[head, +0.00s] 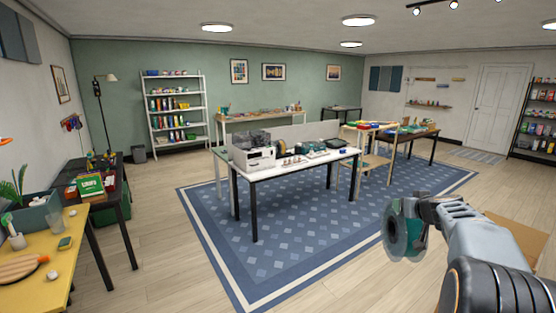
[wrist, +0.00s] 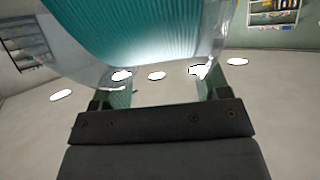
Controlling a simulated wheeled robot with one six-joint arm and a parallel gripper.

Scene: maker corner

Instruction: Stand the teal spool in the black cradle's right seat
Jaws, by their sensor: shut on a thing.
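My gripper (head: 425,205) is at the right of the head view, held out over the floor, and is shut on the teal spool (head: 394,232). The spool hangs in the air with its round side and centre hole showing. In the wrist view the spool (wrist: 140,35) fills the upper middle, its teal winding between clear flanges, held between the fingers (wrist: 170,95). I cannot make out the black cradle for certain; dark items stand on the white table (head: 268,166) in the middle of the room, too small to tell apart.
The white table stands on a blue rug (head: 280,262), with a grey-white machine (head: 260,158) at its left end. A wooden table (head: 372,137) stands behind it to the right. A yellow table (head: 50,292) and a dark desk (head: 100,178) line the left. Open floor lies in front.

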